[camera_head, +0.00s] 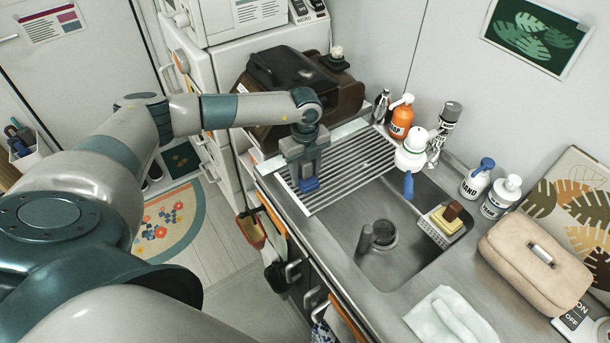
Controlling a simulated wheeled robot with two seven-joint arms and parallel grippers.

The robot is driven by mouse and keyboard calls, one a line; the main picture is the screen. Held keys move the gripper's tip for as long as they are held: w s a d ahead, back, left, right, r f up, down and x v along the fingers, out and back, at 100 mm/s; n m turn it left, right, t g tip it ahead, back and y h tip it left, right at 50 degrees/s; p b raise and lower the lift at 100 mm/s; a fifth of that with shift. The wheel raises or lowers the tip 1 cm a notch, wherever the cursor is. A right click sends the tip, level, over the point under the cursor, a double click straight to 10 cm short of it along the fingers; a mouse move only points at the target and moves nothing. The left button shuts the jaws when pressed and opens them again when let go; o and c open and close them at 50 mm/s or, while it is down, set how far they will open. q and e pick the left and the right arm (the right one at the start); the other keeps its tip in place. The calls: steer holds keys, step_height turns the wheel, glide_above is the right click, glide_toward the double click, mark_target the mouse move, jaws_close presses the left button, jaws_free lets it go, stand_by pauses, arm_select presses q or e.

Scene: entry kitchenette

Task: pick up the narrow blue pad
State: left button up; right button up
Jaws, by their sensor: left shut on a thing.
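The narrow blue pad (309,185) is a small blue block at the tips of my left gripper (306,177). My left arm comes in from the left, and the gripper points down over the left end of the metal drying rack (345,171). The gripper is shut on the blue pad, and its fingers hide part of it. I cannot tell whether the pad still touches the rack. My right gripper is not in view.
The sink (405,240) lies right of the rack, with a caddy holding a yellow sponge (447,219). An orange soap bottle (401,117) and other bottles stand behind. A beige bag (533,266) and white cloth (450,318) lie on the right counter.

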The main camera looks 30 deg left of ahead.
mark_target(305, 160)
arm_select(q)
steer(key=shift+r, duration=0.35)
step_height(305, 160, up, 2)
steer(key=shift+r+b, duration=0.15)
steer(key=shift+b, duration=0.9)
steer(key=w+d+r+b, duration=0.1)
steer(key=d+r+b, duration=0.3)
steer(key=d+r, duration=0.3)
steer(key=d, duration=0.4)
steer(key=shift+d+r+b, duration=0.25)
steer(key=shift+d+b, duration=0.05)
steer(key=o, duration=0.4)
steer(key=c, duration=0.5)
